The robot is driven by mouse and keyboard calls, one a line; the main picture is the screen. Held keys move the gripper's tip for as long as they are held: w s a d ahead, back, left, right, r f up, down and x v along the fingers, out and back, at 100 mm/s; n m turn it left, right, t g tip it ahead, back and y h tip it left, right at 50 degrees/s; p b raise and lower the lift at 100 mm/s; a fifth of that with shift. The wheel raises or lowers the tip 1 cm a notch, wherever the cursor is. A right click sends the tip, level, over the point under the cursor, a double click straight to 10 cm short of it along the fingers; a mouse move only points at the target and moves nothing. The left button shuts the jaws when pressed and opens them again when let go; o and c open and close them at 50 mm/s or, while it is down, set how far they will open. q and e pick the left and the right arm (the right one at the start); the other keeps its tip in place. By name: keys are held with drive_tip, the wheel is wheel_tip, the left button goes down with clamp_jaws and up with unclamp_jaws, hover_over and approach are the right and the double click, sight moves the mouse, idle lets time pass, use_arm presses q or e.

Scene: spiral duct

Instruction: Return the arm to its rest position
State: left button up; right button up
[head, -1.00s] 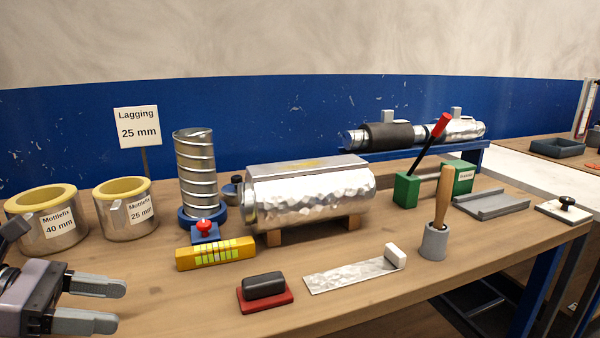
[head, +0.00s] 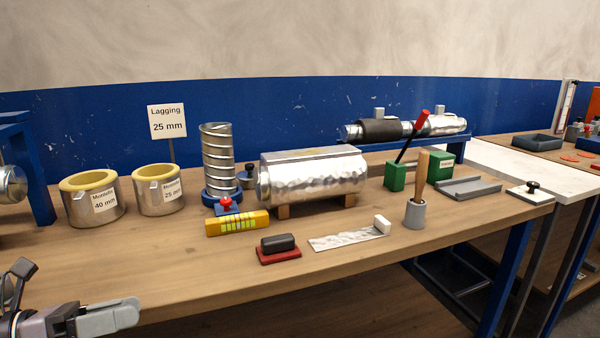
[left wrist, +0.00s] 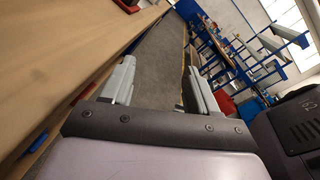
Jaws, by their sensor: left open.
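My left gripper (head: 108,318) is at the lower left of the head view, by the front edge of the workbench (head: 330,268). In the left wrist view its two grey fingers (left wrist: 158,88) stand apart with nothing between them. Beyond them that view shows the floor, with the wooden bench top (left wrist: 60,60) along the left side. In the head view the gripper is clear of the things on the bench. My right gripper does not show in either view.
On the bench stand two lagging pots (head: 92,196) (head: 158,190), a spiral duct (head: 220,158), a wrapped metal duct (head: 312,180) on wooden blocks, a yellow level (head: 237,223), a black-and-red block (head: 278,248) and a mallet (head: 416,200). The bench front at centre is bare.

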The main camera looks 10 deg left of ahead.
use_arm(q)
wheel_tip(320, 180, down, 11)
drive_tip(key=s+n+t+y+p, duration=0.1)
drive_tip(key=n+t+y+p, duration=0.5)
drive_tip(key=n, duration=1.8)
drive_tip(key=s+d+f+n+g+y+p, duration=0.1)
drive_tip(key=s+d+f+n+g+y, duration=0.4)
drive_tip(key=s+d+f+n, duration=0.4)
wheel_tip(320, 180, down, 4)
drive_tip(key=s+n+y, duration=0.1)
drive_tip(key=s+n, duration=0.1)
drive_tip(key=n, duration=0.4)
drive_tip(key=shift+d, duration=0.2)
